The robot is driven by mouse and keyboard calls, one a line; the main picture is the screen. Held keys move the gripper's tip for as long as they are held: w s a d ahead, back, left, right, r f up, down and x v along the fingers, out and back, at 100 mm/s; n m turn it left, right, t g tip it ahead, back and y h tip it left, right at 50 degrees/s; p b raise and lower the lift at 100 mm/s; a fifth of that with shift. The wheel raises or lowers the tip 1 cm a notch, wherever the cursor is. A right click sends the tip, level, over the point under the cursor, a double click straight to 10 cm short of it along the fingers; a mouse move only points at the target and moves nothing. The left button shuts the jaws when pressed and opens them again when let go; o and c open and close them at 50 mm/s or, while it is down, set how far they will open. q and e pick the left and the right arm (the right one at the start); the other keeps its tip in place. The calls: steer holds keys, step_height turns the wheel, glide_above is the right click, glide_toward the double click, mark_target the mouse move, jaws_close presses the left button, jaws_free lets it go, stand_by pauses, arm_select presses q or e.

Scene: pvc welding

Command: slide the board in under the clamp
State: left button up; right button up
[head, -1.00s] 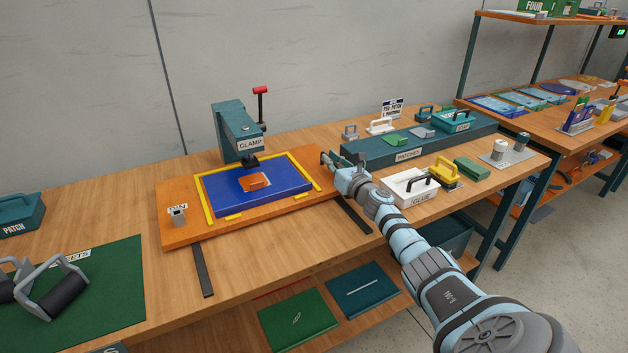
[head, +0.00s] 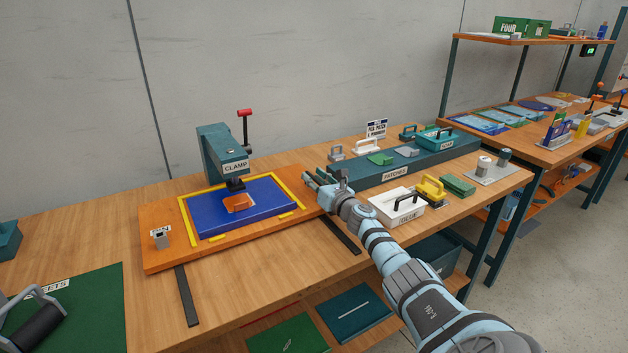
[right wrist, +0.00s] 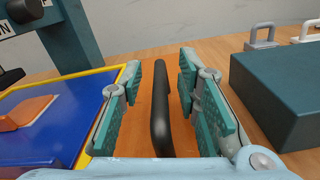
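The orange board (head: 157,254) lies flat on the bench across two dark rails (head: 187,296). It carries a blue sheet (head: 270,193) inside a yellow frame, with a small orange patch (head: 238,203) on the sheet. The teal clamp (head: 222,150) stands behind, its foot over the sheet's back edge; the patch sits in front of that foot. My right gripper (head: 309,180) is at the board's right end. In the right wrist view, its fingers (right wrist: 160,78) stand either side of a black handle (right wrist: 160,125), with gaps on both sides. My left gripper is out of view.
A long teal block (head: 420,163) labelled PATCHES, a white GLUE box (head: 397,207) and a yellow-handled tool (head: 430,188) stand right of the board. A green mat (head: 90,310) with a roller lies front left. Bare bench lies in front of the board.

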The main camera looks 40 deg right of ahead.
steer(key=shift+f, duration=0.15)
steer(key=shift+a+r, duration=0.1)
steer(key=shift+r, duration=0.45)
step_height(320, 180, up, 9)
steer(key=shift+w, duration=0.1)
stand_by(0.4)
